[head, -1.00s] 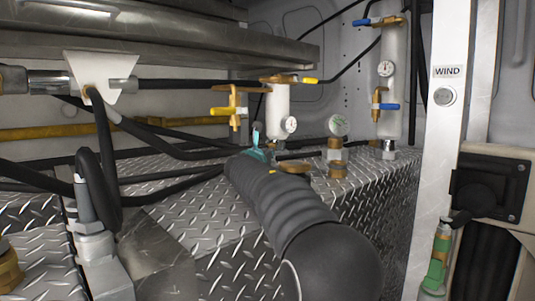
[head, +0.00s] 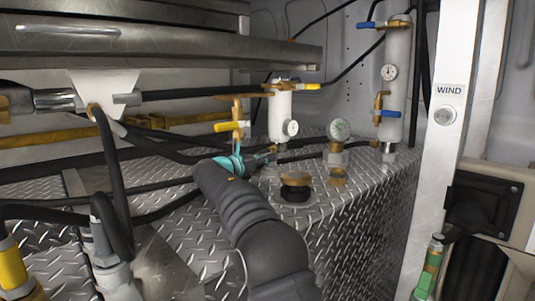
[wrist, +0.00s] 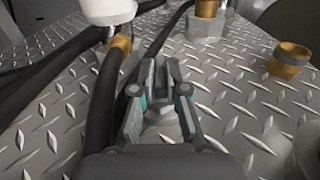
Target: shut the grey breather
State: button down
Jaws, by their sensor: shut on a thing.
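My gripper (head: 240,160) is low over the diamond-plate deck, in front of the white cylinder with a gauge. In the wrist view its two grey-and-teal fingers (wrist: 160,80) are closed in on a small pale grey piece (wrist: 160,118), probably the grey breather. Most of this piece is hidden by the fingers and palm, so I cannot tell whether it is open or shut. In the head view my gripper and arm largely cover that spot.
A white cylinder (head: 281,112) with a yellow-handled valve (head: 231,127) stands close behind my gripper. Black hoses (head: 115,170) run on the left.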

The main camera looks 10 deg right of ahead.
jog(key=shift+w+a+r+g, duration=0.1)
jog(key=shift+g, duration=0.2)
jog(key=c, duration=1.2)
grip_release()
jog(key=v, duration=1.2)
jog(key=shift+w, duration=0.1)
